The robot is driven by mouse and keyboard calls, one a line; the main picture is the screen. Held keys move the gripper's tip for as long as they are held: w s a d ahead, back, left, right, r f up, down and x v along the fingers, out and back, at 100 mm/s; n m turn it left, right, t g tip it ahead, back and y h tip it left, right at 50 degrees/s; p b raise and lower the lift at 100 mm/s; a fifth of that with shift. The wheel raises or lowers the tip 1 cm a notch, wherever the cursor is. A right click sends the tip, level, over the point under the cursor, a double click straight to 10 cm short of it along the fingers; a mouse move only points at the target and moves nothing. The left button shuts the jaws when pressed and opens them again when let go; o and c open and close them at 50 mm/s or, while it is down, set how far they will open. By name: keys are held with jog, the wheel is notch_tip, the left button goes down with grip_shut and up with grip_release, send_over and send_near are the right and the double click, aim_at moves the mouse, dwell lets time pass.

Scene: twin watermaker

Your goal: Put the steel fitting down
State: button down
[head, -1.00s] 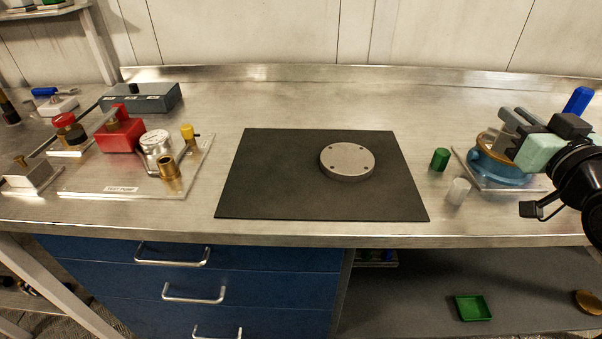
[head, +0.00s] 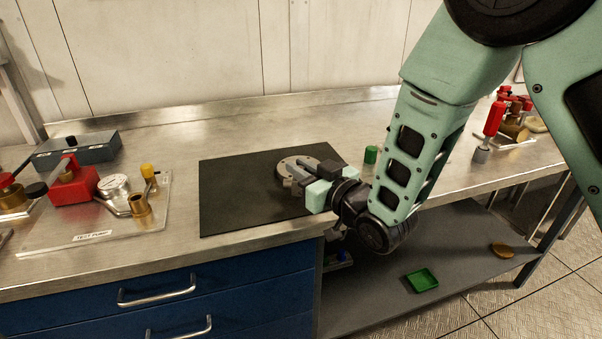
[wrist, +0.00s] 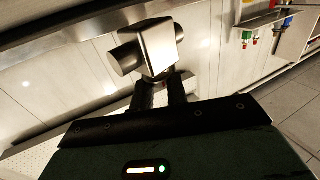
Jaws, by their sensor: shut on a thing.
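The steel fitting (wrist: 158,47) is a shiny block with a round stub on its side, held between the finger ends in the wrist view. My gripper (head: 313,178) is shut on it, over the right part of the black mat (head: 235,195) in the head view. The gripper also shows in the wrist view (wrist: 160,88). A round grey steel flange with holes (head: 291,164) lies on the mat, just behind the fingers and partly covered by them. In the head view the fitting is mostly lost among the fingers; I cannot tell whether it touches anything.
A test pump board (head: 95,232) with red, brass and yellow-capped parts stands left of the mat. A green cylinder (head: 371,154) stands close to my wrist on the right. The left of the mat is clear. A green tray (head: 421,280) lies on the lower shelf.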

jog(key=shift+f, duration=0.5)
jog(key=shift+f, duration=0.2)
jog(key=c, duration=1.4)
grip_release()
